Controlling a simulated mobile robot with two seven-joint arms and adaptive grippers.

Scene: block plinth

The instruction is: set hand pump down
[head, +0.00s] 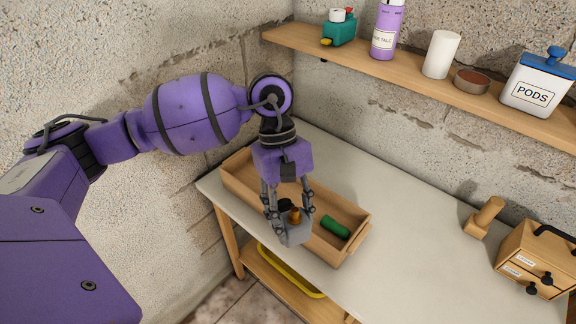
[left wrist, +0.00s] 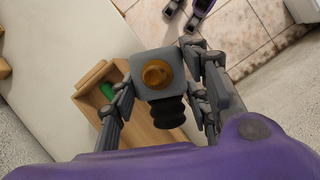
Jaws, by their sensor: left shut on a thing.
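The hand pump, which I take to be the grey block (head: 294,234) with an amber knob and a black ribbed part, is in my left gripper (head: 290,212). In the left wrist view the pump's grey body (left wrist: 140,88) sits between the two fingers of the left gripper (left wrist: 162,92), with the knob facing the camera. The gripper is shut on it. In the head view the pump overlaps the front wall of a long wooden tray (head: 355,243); its exact height above the tray is unclear. My right gripper is not in view.
A green cylinder (head: 335,227) lies in the tray. The pale worktop (head: 400,230) is clear between the tray and a wooden peg-like thing (head: 485,217) beside a small drawer box (head: 535,262). A wall shelf (head: 400,82) above holds a PODS tin (head: 537,88) and several other items.

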